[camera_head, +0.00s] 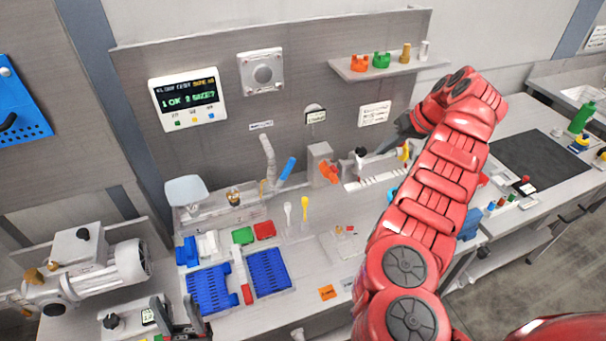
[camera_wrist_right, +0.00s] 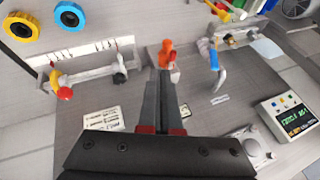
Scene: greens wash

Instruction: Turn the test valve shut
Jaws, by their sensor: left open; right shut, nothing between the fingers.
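An orange lever handle (camera_head: 330,173) sits on a grey block (camera_head: 319,152) at the back of the bench; it also shows in the right wrist view (camera_wrist_right: 166,53). A blue lever (camera_head: 288,168) stands to its left. No readable label tells me which one is the test valve. My left gripper (camera_head: 178,312) is open and empty at the bottom left.
A display panel (camera_head: 188,99) hangs on the back wall. Blue racks (camera_head: 270,272) and a red block (camera_head: 264,230) lie on the bench front left. A white rail (camera_head: 375,181) stands right of the orange handle. A shelf (camera_head: 388,67) holds small coloured parts. My right arm hides part of the bench.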

